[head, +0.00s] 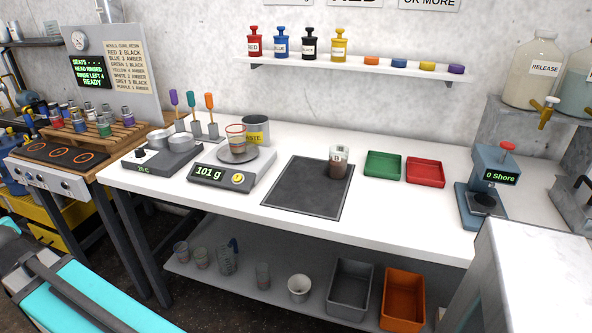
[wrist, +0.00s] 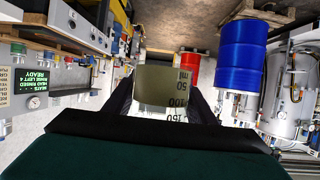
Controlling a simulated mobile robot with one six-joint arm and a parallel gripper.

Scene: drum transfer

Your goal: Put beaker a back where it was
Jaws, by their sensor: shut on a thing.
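In the wrist view my gripper (wrist: 163,98) is shut on a clear beaker (wrist: 166,78) with black volume marks that read 50, 100 and 150 ml. The dark fingers lie on either side of it. No letter shows on it, so I cannot tell from its marks that it is beaker a. The gripper and held beaker do not show in the head view. There, a beaker with dark contents (head: 339,168) stands on the dark mat (head: 300,200). A cup with coloured bands (head: 236,138) stands on the scale (head: 208,176), which reads 101 g.
Green (head: 383,164) and red (head: 425,171) trays lie right of the mat. A waste pot (head: 256,131) stands behind the scale. Several vessels and a grey bin (head: 351,287) fill the lower shelf. The white worktop (head: 300,140) has free room behind the mat.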

